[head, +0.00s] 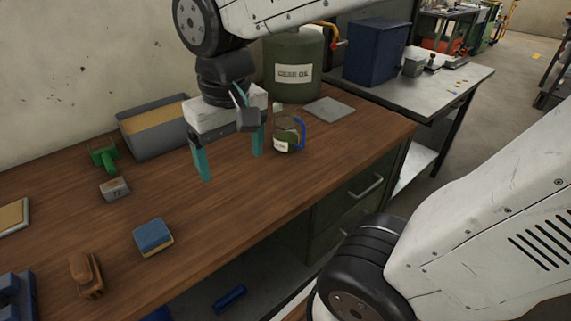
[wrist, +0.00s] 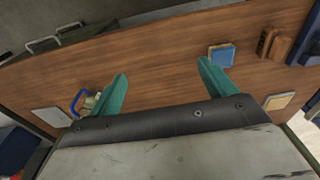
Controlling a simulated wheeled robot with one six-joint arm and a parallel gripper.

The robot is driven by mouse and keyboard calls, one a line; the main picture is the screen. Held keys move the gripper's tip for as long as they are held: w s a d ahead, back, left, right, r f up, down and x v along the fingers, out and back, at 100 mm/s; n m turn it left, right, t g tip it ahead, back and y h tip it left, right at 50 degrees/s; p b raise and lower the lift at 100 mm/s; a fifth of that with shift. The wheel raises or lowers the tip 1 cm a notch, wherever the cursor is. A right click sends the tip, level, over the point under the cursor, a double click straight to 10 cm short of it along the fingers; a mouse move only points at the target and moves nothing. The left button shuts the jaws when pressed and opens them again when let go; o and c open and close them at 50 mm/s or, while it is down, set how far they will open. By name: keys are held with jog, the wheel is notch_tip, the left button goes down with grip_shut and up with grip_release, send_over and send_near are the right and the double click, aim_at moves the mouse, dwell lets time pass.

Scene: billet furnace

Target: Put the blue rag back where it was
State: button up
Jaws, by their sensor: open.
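I see no cloth that is clearly a blue rag in either view. A blue-topped block with a tan lower layer, like a sponge (head: 153,236), lies on the workbench (head: 215,205); it also shows in the wrist view (wrist: 221,56). A small dark blue object (head: 230,298) lies low under the bench, and I cannot tell what it is. My gripper (head: 231,167) is open and empty above the bench, its teal fingers pointing down, to the right of and behind the sponge. In the wrist view the fingers (wrist: 162,68) spread over bare wood.
A small jug with a blue handle (head: 287,134) stands right of my gripper, near a grey plate (head: 329,109) and a gear oil drum (head: 294,66). A grey tray (head: 157,143) stands behind. A brown brush (head: 86,275) and a grey 72 block (head: 114,189) lie left.

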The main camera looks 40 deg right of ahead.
jog(key=s+d, duration=0.5)
jog(key=s, duration=0.3)
jog(key=shift+f, duration=0.25)
dwell(0.6)
